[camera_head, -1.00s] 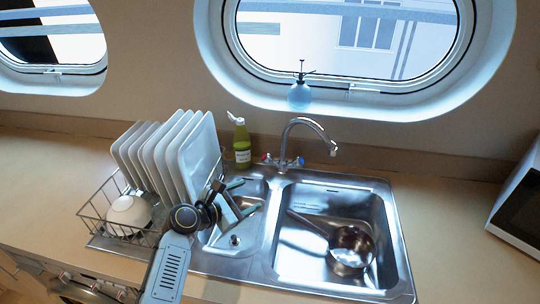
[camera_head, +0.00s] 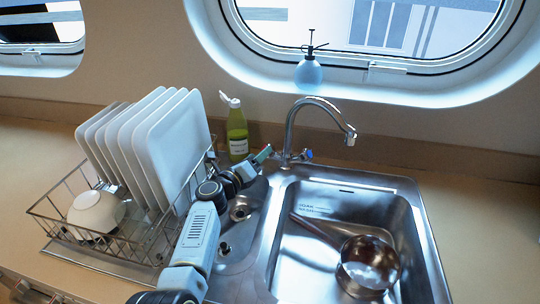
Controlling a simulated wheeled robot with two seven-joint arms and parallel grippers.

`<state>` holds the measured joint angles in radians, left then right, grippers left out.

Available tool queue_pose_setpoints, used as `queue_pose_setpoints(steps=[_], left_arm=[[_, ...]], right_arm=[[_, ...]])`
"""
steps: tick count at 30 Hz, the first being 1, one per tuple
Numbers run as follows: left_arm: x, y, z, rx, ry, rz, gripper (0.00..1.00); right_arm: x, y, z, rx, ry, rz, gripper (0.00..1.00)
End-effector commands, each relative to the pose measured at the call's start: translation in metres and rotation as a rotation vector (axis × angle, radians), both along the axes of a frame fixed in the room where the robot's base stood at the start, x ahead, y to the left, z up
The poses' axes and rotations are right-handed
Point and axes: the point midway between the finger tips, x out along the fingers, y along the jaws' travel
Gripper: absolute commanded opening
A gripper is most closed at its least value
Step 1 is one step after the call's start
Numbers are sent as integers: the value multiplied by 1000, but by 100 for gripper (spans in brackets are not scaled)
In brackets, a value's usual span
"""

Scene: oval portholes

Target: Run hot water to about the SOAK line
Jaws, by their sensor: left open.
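The chrome swan-neck tap (camera_head: 318,104) stands behind the sink, and its spout is over the back of the right basin (camera_head: 330,196). I see no water running. The blue-marked knob (camera_head: 308,153) is on the tap's right. The red-marked knob is mostly hidden behind my left gripper (camera_head: 263,156). That gripper is open, with its fingertips close to the tap's left side; I cannot tell if they touch the knob. A saucepan (camera_head: 368,262) lies in the right basin with its handle toward the back left.
A wire rack (camera_head: 130,240) with several white plates (camera_head: 160,150) and a bowl (camera_head: 96,212) stands left of the sink. A green bottle (camera_head: 237,132) stands behind my left gripper. A blue sprayer (camera_head: 308,74) sits on the porthole sill. The counter to the right is clear.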

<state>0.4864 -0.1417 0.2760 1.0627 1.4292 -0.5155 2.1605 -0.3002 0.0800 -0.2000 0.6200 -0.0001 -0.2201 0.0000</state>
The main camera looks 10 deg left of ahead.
Motion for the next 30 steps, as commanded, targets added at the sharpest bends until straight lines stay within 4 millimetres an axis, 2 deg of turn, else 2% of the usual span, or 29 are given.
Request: queue_pose_setpoints(steps=[1, 2, 4, 9, 15, 21, 30], left_arm=[[0, 0, -16, -3, 1, 0, 61], [0, 0, -22, -1, 2, 0, 61], [14, -5, -16, -1, -6, -3, 61], [41, -15, -17, 0, -4, -2, 61], [61, -22, -17, 0, -2, -1, 61], [70, -25, -15, 1, -2, -2, 61], [71, -26, -14, 2, -1, -1, 61]], right_arm=[[0, 0, -12, 0, 0, 0, 29], [0, 0, -16, 0, 0, 0, 29], [0, 0, -21, 0, 0, 0, 29], [0, 0, -38, 0, 0, 0, 29], [0, 0, -55, 0, 0, 0, 29], [0, 0, -61, 0, 0, 1, 29], [0, -3, -60, -4, 0, 2, 29]])
